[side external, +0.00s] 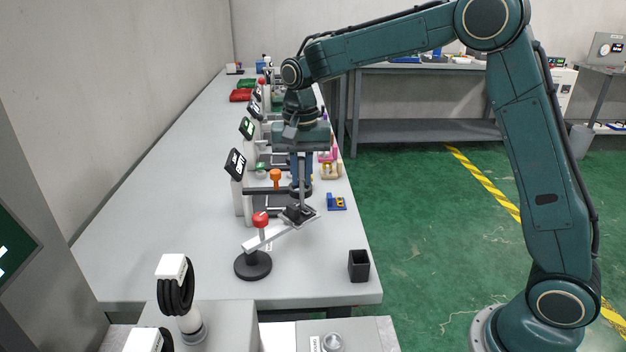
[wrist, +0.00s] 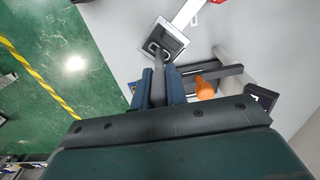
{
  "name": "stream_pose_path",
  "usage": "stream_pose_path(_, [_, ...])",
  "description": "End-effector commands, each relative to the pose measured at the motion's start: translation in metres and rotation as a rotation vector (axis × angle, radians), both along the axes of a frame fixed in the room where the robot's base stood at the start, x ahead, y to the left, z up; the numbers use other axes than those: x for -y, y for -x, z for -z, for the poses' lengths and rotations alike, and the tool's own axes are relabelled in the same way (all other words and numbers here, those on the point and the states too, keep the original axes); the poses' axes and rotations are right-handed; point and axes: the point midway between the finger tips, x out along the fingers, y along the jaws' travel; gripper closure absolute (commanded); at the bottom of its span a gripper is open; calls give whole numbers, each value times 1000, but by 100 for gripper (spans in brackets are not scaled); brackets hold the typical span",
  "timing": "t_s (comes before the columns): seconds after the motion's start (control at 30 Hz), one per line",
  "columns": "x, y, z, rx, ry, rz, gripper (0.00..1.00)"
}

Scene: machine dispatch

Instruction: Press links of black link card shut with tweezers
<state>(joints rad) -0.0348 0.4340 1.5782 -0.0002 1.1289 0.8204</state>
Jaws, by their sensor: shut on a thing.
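My gripper (side external: 301,178) has blue fingers and is shut on the grey tweezers (wrist: 157,92), which point down from it. In the side view the tweezers (side external: 302,197) reach down to the black link card (side external: 296,214). In the wrist view the black link card (wrist: 168,36) is a dark square with pale ring-like links (wrist: 158,50) near the tweezers' tip. I cannot tell whether the tips touch the links.
An orange knobbed piece (side external: 275,176) stands behind the card, also close to my fingers in the wrist view (wrist: 204,88). A small blue fixture (side external: 337,203) lies to the right. A black open box (side external: 359,266) stands near the edge. The table's left side (side external: 150,218) is clear.

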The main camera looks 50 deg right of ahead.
Motion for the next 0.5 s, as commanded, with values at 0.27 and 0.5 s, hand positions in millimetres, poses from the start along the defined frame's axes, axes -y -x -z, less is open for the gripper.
stream_pose_path(0.27, [0,0,-4,-3,0,0,100])
stream_pose_path(0.5, [0,0,-19,0,0,0,100])
